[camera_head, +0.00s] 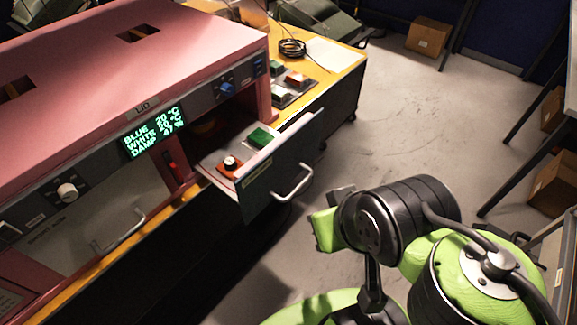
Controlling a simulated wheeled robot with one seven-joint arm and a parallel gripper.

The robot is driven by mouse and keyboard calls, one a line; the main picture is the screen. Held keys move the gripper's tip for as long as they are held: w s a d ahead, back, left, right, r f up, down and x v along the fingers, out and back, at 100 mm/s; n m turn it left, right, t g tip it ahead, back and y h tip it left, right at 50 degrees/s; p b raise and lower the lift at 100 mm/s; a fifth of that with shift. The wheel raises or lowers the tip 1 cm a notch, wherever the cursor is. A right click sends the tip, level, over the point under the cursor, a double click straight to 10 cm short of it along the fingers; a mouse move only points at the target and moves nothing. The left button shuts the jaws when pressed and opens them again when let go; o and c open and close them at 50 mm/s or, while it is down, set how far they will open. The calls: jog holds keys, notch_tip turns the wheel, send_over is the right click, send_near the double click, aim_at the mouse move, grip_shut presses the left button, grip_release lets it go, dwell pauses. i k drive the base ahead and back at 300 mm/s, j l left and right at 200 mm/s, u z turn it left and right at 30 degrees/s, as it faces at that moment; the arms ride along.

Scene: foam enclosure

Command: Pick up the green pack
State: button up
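A green pack (260,137) lies in the open drawer (276,176) of the pink machine, near the drawer's back right. A second green block (277,68) sits in a small tray on the yellow bench behind. My black and lime arm (400,215) is folded at the lower right, and its end is to the right of the drawer and apart from it. My gripper's fingers cannot be made out from this angle, so I cannot tell whether they are open or shut.
A red block with a black and white knob (230,163) is also in the drawer. The pink machine (120,60) has a lit display (153,132). The tray (290,90) also holds reddish and white blocks.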

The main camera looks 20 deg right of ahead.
aim_at(258, 138)
jog(key=i+l+u, duration=0.2)
jog(key=l+u, duration=0.3)
jog(key=i+l+u, duration=0.15)
jog(key=l+u, duration=0.15)
jog(key=u, duration=0.15)
jog(key=l+u, duration=1)
jog(key=k+l+u, duration=0.1)
jog(key=l+u, duration=0.4)
jog(key=k+l+u, duration=0.2)
jog(key=u, duration=0.25)
jog(key=k+l+u, duration=0.25)
jog(key=l+u, duration=0.25)
jog(key=i+j, duration=0.35)
jog(key=i, duration=0.1)
